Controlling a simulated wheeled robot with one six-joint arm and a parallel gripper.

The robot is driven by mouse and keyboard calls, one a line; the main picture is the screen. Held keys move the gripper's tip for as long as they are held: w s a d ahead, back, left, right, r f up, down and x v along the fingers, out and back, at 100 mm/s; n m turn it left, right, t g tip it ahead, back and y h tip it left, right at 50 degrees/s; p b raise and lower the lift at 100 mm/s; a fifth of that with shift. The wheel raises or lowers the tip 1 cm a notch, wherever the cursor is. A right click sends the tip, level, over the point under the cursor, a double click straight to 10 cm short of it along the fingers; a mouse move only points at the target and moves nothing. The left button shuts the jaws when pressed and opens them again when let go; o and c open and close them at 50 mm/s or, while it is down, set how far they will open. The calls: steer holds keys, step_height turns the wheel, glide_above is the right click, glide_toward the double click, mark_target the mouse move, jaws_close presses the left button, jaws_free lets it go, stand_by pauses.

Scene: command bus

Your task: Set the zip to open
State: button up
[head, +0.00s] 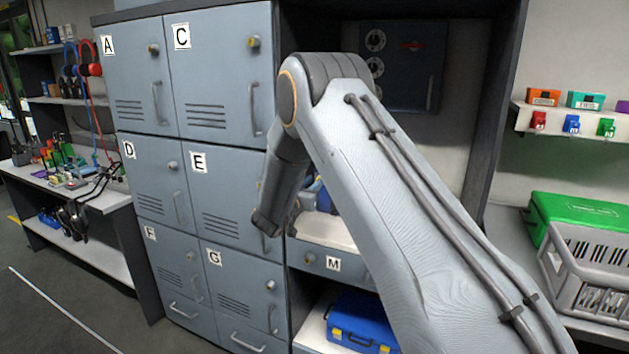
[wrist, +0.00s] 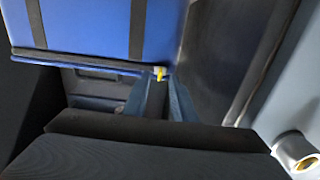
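A blue bag (wrist: 85,25) with dark vertical straps fills the upper left of the wrist view. A dark zip line (wrist: 85,62) runs along its lower edge. A small yellow zip pull (wrist: 160,72) is at the right end of that line. My gripper (wrist: 163,82) points at this end; its two narrow fingers are close together with the yellow pull between their tips, and it looks shut on the pull. In the head view a bit of blue (head: 325,197) shows in the open shelf bay, mostly behind my arm. My fingertips are hidden there.
Grey lockers (head: 215,75) stand left of the bay. A drawer marked M (head: 333,264) is under the shelf, with a blue case (head: 352,318) below. In the wrist view a dark wall (wrist: 225,50) is close on the right, and a round knob (wrist: 298,152) is lower right.

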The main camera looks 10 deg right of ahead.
steer(key=shift+w+d, duration=0.25)
steer(key=shift+w, duration=0.1)
jaws_close()
stand_by(1.2)
